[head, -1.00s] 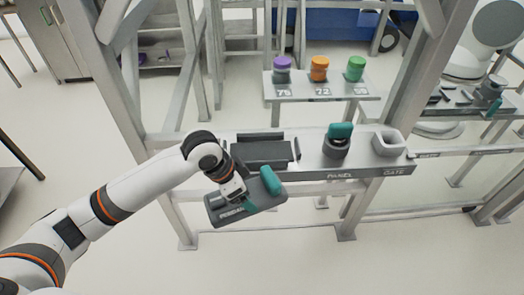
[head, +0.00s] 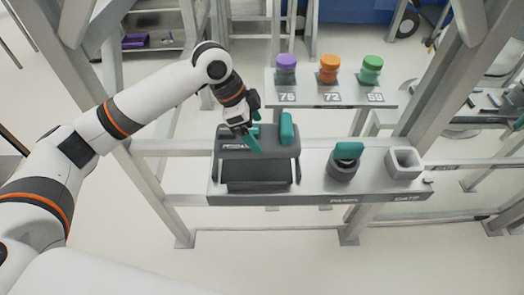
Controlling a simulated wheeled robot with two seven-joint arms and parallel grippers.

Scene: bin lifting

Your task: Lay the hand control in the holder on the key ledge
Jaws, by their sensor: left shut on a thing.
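The hand control (head: 270,150) is a dark grey slab with pale lettering at its left and an upright teal grip (head: 287,129) at its right. My left gripper (head: 250,140) reaches down from above and is shut on the hand control near its left half. The holder (head: 257,174) is a dark tray with raised sides at the left of the key ledge (head: 320,192). The hand control covers the holder's back part in the head view; I cannot tell whether it touches the holder or hangs above it. My right gripper is not in view.
On the ledge, right of the holder, stand a dark round switch with a teal key (head: 348,151) and an open pale grey cup (head: 404,163). Behind, a shelf (head: 330,100) carries purple, orange and green-topped pieces. Frame posts stand at both sides.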

